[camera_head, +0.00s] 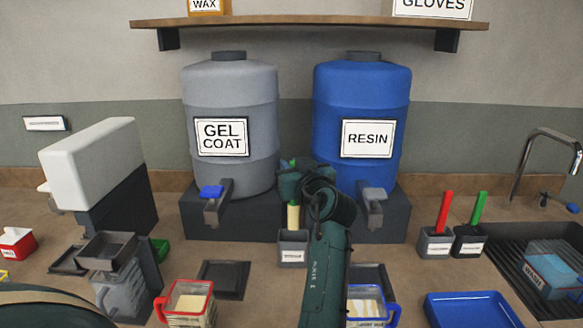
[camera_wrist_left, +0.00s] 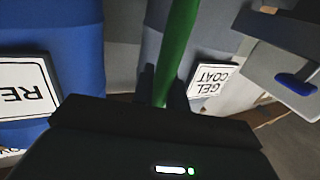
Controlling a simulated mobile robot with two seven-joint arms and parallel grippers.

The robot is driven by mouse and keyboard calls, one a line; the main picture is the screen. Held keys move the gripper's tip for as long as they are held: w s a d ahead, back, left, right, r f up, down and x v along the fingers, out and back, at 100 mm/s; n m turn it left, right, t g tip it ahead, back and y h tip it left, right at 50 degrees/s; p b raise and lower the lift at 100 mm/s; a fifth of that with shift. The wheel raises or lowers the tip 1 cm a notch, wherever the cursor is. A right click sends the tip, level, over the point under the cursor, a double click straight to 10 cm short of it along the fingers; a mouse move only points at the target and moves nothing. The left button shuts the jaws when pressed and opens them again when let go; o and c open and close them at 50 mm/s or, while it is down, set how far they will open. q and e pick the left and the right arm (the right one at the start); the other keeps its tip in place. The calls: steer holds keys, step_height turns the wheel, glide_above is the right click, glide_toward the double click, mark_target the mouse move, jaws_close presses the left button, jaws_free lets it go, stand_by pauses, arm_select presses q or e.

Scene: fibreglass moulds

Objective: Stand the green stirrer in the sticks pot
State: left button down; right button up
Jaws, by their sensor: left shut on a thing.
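My left gripper (camera_head: 291,184) is in the middle of the head view, in front of the gap between the two drums. It is shut on the green stirrer, which shows as a long green shaft (camera_wrist_left: 178,50) between the fingers in the left wrist view. In the head view only a small green bit of the stirrer (camera_head: 292,162) shows above the gripper. A small grey pot (camera_head: 293,250) with a white label stands below the gripper. My right gripper is not in view.
A grey GEL COAT drum (camera_head: 230,95) and blue RESIN drum (camera_head: 361,95) stand behind, with taps jutting forward. Two dark pots at right hold a red handle (camera_head: 444,212) and a green handle (camera_head: 478,210). Red and blue jugs (camera_head: 189,318) (camera_head: 390,312) and a blue tray (camera_head: 470,310) stand in front.

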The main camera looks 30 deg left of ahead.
mark_target(295, 205)
arm_select(q)
steer(key=shift+f+b, duration=3.95)
steer(key=shift+f, duration=0.45)
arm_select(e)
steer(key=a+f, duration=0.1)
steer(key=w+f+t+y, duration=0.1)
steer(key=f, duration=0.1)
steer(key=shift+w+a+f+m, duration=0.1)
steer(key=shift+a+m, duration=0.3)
arm_select(q)
steer(key=c, duration=1.5)
jaws_free()
steer(key=shift+o, duration=0.9)
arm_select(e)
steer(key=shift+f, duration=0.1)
